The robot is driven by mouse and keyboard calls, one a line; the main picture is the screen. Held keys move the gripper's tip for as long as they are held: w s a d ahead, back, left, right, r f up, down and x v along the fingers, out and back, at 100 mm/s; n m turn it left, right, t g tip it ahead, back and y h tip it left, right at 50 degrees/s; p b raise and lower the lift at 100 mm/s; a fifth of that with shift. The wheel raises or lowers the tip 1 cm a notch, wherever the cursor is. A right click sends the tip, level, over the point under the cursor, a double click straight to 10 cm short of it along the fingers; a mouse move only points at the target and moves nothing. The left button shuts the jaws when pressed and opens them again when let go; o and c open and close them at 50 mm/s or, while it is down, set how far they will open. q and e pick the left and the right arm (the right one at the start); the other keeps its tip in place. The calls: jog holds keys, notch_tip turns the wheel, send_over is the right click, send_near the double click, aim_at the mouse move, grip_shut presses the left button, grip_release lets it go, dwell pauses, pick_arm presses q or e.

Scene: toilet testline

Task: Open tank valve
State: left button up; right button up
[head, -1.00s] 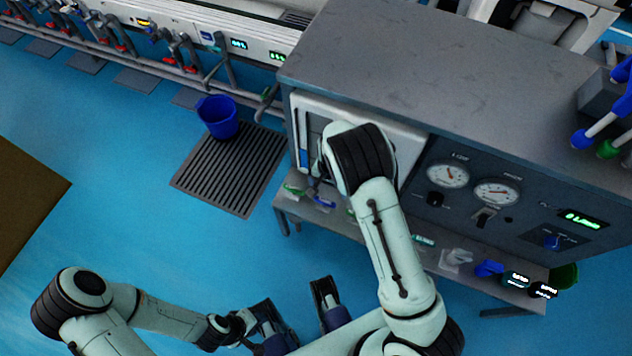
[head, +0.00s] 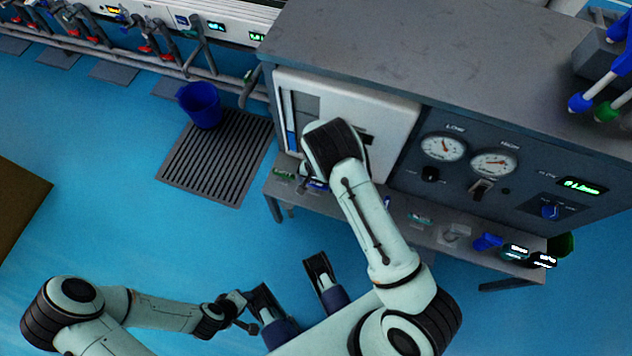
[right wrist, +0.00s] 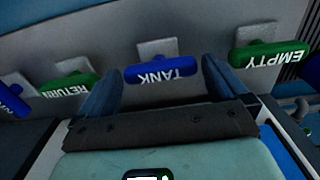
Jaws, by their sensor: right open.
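The TANK valve handle is a blue bar lettered TANK on a pale square plate; it is in the middle of the right wrist view (right wrist: 162,69). In the head view it is the blue handle (head: 317,184) on the low shelf, partly covered by my right arm. The two fingers of my right gripper (right wrist: 158,90) are open and stand apart on either side of the handle; I see no contact. In the head view that gripper is mostly hidden by its own arm. My left gripper (head: 244,312) is low in the head view, away from the valve.
The green EMPTY handle (right wrist: 268,55) and green RETURN handle (right wrist: 70,84) flank TANK closely. A grey cabinet (head: 380,50) with gauges (head: 443,147) rises behind the shelf. A blue bucket (head: 202,105) stands at the floor grate (head: 215,165). The blue floor in front is mostly clear.

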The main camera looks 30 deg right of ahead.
jog(key=shift+f, duration=0.2)
jog(key=c, duration=0.8)
pick_arm(q)
jog(key=shift+w+f, duration=0.1)
pick_arm(e)
jog(key=shift+n, duration=0.4)
jog(key=n, duration=0.3)
pick_arm(q)
jog(key=shift+w+a+f+b, duration=0.35)
jog(key=shift+w+f+b, duration=0.1)
jog(key=shift+w, duration=0.2)
pick_arm(e)
jog(key=shift+n, duration=2.1)
pick_arm(q)
jog(key=shift+t, duration=0.3)
